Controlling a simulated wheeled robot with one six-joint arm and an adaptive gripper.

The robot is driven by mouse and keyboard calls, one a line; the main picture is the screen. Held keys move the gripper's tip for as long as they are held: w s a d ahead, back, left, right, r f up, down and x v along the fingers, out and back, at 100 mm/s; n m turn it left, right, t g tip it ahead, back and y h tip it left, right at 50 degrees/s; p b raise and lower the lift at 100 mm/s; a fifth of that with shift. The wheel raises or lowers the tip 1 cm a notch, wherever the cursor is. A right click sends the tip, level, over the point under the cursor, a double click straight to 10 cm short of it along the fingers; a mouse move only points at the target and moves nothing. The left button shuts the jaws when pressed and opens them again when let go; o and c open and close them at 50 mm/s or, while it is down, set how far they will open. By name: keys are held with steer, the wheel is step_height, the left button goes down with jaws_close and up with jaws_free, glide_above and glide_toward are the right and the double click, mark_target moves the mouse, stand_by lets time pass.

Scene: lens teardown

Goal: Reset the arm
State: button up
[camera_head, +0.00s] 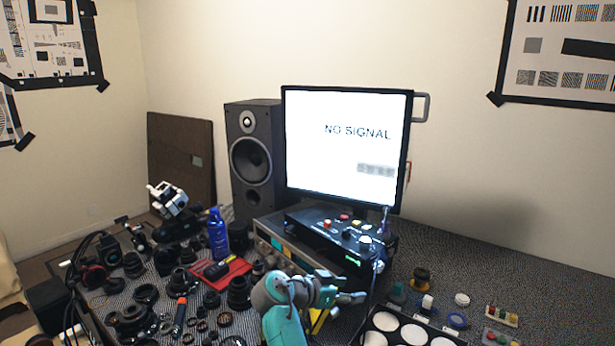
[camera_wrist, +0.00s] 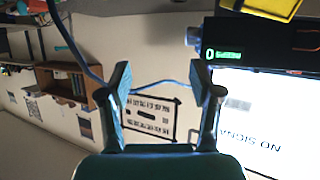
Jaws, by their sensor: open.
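My arm rises from the bottom middle of the head view, and my gripper (camera_head: 358,297) is over the bench in front of the black control box. In the wrist view my gripper (camera_wrist: 168,90) shows two fingers held wide apart with nothing between them. Behind the gap, the wrist view shows a wall chart (camera_wrist: 150,117) and a blue cable (camera_wrist: 150,87). The monitor (camera_head: 345,145) reads "NO SIGNAL"; it also shows in the wrist view (camera_wrist: 260,115).
Black control box (camera_head: 330,240) with coloured buttons stands below the monitor. A speaker (camera_head: 253,160) stands behind. Lens parts, a blue bottle (camera_head: 217,235) and a red tray (camera_head: 222,278) crowd the left. A tray with white discs (camera_head: 385,321) is at front right; the bench's back right is clear.

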steer(key=s+d+f+n+t+y, duration=0.1)
steer(key=s+d+f+n, duration=0.15)
steer(key=f, duration=0.45)
steer(key=s+d+f+n+t+y, duration=0.1)
steer(key=s+f+n+y, duration=0.1)
steer(key=s+f, duration=0.35)
steer(key=s+d+f+n+y, duration=0.1)
steer(key=s+d+f+n, duration=0.1)
steer(key=f, duration=0.7)
steer(key=s+d+f+n+t+y, duration=0.1)
steer(key=s+f+y, duration=0.15)
steer(key=s, duration=0.35)
steer(key=s+d+f+n+y, duration=0.1)
steer(key=s+f, duration=0.3)
steer(key=s, duration=0.3)
steer(key=s+f+n+t+y, duration=0.1)
steer(key=s+f+n, duration=0.1)
steer(key=s+f, duration=0.3)
steer(key=s+r+n+t+y, duration=0.1)
steer(key=s+r, duration=0.2)
steer(key=s, duration=0.7)
steer(key=s+r+y, duration=0.2)
steer(key=s+r, duration=0.2)
steer(key=s, duration=0.6)
steer(key=s+r+t, duration=0.2)
steer(key=s+r, duration=1.1)
steer(key=r, duration=0.3)
steer(key=shift+s+d+t, duration=0.25)
steer(key=shift+d+t, duration=0.15)
